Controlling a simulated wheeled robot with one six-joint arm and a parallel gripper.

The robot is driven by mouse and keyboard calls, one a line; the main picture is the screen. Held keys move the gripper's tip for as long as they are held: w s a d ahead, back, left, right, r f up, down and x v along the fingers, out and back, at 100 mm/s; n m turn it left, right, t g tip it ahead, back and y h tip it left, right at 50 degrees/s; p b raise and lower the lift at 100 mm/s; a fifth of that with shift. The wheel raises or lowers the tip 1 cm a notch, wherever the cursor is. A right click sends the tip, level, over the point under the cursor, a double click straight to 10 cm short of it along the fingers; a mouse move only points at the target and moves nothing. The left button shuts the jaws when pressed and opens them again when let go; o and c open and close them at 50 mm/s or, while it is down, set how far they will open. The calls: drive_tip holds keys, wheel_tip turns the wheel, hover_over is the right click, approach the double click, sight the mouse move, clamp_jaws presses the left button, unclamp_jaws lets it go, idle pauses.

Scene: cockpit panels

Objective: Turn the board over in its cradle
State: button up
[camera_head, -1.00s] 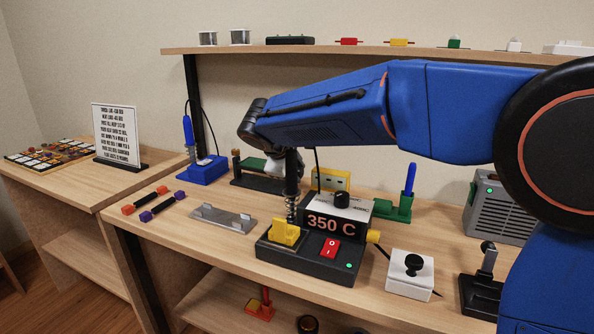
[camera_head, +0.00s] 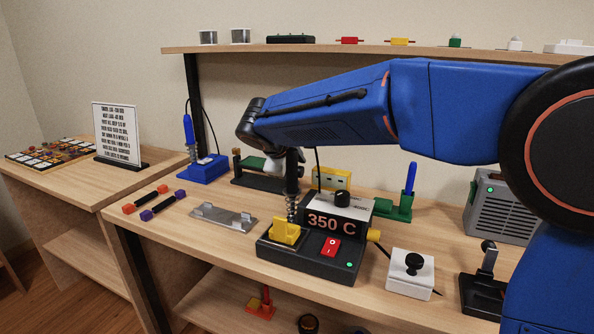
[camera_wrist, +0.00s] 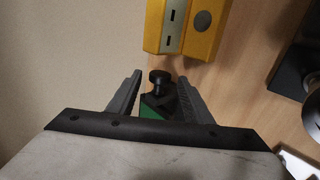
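The green board (camera_head: 251,162) sits in its cradle (camera_head: 237,165), a dark base with upright end posts, at the back of the bench. My gripper (camera_head: 277,167) is at the right end of the cradle, partly hidden behind my forearm and dark wrist link. In the wrist view my gripper (camera_wrist: 159,78) has its two grey fingers apart. A black knob (camera_wrist: 160,79) of the cradle stands between them, with a gap showing on both sides. A strip of the green board (camera_wrist: 152,112) shows below the knob; the rest is hidden by the gripper body.
A yellow block (camera_head: 331,178) stands just right of the cradle and shows close beyond the fingertips. The soldering station (camera_head: 310,257) reading 350 C is in front. A blue iron stand (camera_head: 203,168) is to the left, and a grey metal holder (camera_head: 223,217) lies in front.

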drive_tip(key=v, duration=1.6)
drive_tip(key=shift+s+r, duration=0.3)
drive_tip(key=shift+a, duration=0.15)
